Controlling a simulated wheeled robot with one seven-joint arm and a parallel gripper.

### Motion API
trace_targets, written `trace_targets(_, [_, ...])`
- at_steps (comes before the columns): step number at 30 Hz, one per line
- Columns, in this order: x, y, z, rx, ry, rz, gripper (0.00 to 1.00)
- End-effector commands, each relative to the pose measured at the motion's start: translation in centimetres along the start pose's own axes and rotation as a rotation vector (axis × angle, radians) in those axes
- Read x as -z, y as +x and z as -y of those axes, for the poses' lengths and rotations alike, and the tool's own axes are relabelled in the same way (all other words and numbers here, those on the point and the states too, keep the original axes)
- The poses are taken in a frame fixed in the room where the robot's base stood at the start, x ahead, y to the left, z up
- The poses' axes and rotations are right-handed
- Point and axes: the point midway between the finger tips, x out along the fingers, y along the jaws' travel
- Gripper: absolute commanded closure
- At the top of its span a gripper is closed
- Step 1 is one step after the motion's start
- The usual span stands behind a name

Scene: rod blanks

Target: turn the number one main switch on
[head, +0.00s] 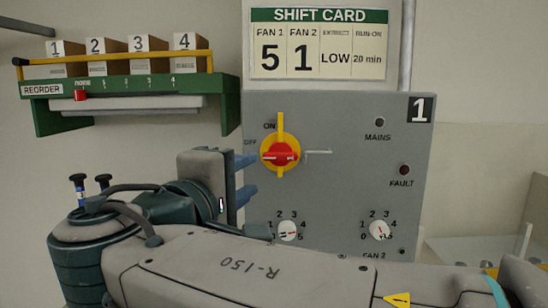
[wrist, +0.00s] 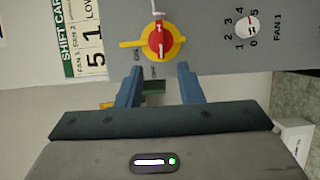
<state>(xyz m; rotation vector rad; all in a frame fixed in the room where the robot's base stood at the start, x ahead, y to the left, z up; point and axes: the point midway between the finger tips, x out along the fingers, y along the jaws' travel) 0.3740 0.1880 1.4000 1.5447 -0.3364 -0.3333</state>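The number one main switch (head: 280,156) is a red handle on a yellow round plate, on a grey panel marked 1. Its red handle lies horizontal, in line with the OFF side at left; ON is printed above left. The switch (wrist: 160,40) also shows in the wrist view, just beyond the fingertips. My gripper (head: 254,175) has blue fingers and is to the left of and slightly below the switch in the head view. In the wrist view my gripper (wrist: 160,72) is open, with nothing between its fingers. I see no contact with the handle.
A thin pale bar (head: 318,152) sticks out right of the switch. The MAINS lamp (head: 380,122) and FAULT lamp (head: 404,170) look dark. Fan dials (head: 287,230) (head: 379,230) sit lower on the panel. A green shelf (head: 130,85) with numbered boxes hangs at left.

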Motion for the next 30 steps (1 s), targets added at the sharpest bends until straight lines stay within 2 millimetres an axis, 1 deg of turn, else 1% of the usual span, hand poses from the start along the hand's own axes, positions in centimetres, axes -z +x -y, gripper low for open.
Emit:
trace_targets(3, [-0.1, 2.5, -0.2, 0.001, -0.002, 0.003, 0.66])
trace_targets(9, [0.0, 6.6, -0.2, 0.002, -0.003, 0.002, 0.66])
trace_targets(15, [0.0, 9.6, -0.1, 0.002, -0.002, -0.001, 0.66])
trace_targets(21, [0.0, 10.9, 0.0, 0.001, -0.001, -0.001, 0.66])
trace_targets(29, [0.0, 11.0, 0.0, 0.001, -0.001, -0.001, 0.66])
trace_targets(30, [0.0, 11.0, 0.0, 0.001, -0.001, -0.001, 0.72])
